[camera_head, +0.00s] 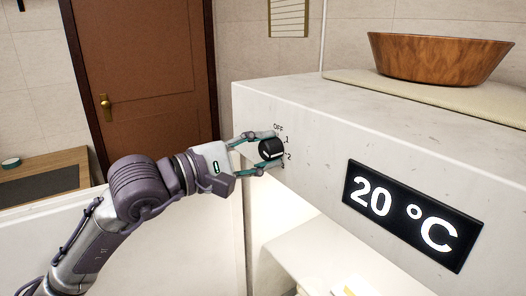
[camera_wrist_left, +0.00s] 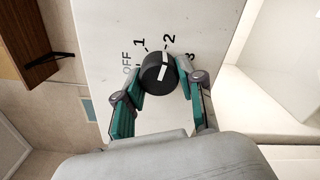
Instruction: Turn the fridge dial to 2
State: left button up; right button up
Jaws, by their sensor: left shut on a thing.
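The black fridge dial (camera_head: 271,149) sits on the white front panel (camera_head: 310,160), with OFF, 1, 2 and 3 printed around it. My left gripper (camera_head: 265,152) is shut on the dial, with one teal finger on each side of it. In the left wrist view, the dial (camera_wrist_left: 158,73) is between the fingertips (camera_wrist_left: 160,90). Its white mark appears to point near the 2 there; the exact alignment is hard to tell. The fingers partly cover the dial's sides. My right gripper is not in view.
A black display (camera_head: 412,214) on the panel reads 20 °C. A wooden bowl (camera_head: 436,58) stands on a beige mat on top. Below the panel is a lit white interior (camera_head: 330,255). A brown door (camera_head: 145,75) is behind, and a wooden surface with a dark inset is at left.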

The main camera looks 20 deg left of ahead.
pick_arm(q)
jog(key=o, duration=1.1)
jog(key=shift+o, duration=0.2)
jog(key=v, duration=1.2)
